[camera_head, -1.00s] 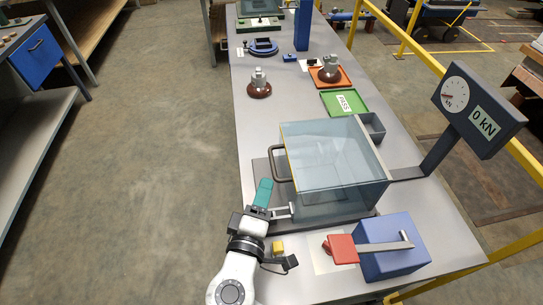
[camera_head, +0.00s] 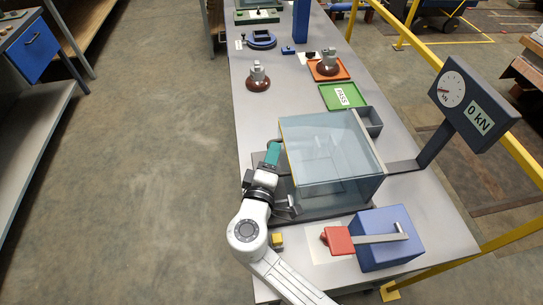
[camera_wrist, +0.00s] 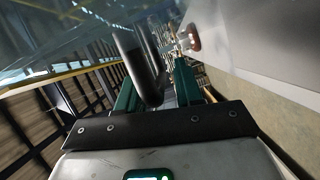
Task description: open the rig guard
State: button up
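The rig guard (camera_head: 330,150) is a clear, bluish box over the test rig on the bench, and it looks closed. Its dark handle, on the left side, is mostly hidden behind my gripper in the head view. My gripper (camera_head: 272,154) with teal fingers is at that handle. In the wrist view the dark handle bar (camera_wrist: 138,65) stands large between or just in front of the two green fingers of my gripper (camera_wrist: 157,85). The fingers are apart; I cannot tell whether they touch the bar.
A gauge reading 0 kN (camera_head: 466,100) stands right of the guard. A blue box with a red lever (camera_head: 338,240) and a yellow block (camera_head: 277,241) are in front. Behind are a green PASS tray (camera_head: 343,96), an orange tray (camera_head: 338,73) and brown insulators (camera_head: 258,78).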

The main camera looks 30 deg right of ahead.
grip_shut()
dwell(0.3)
jog(key=shift+r, duration=0.1)
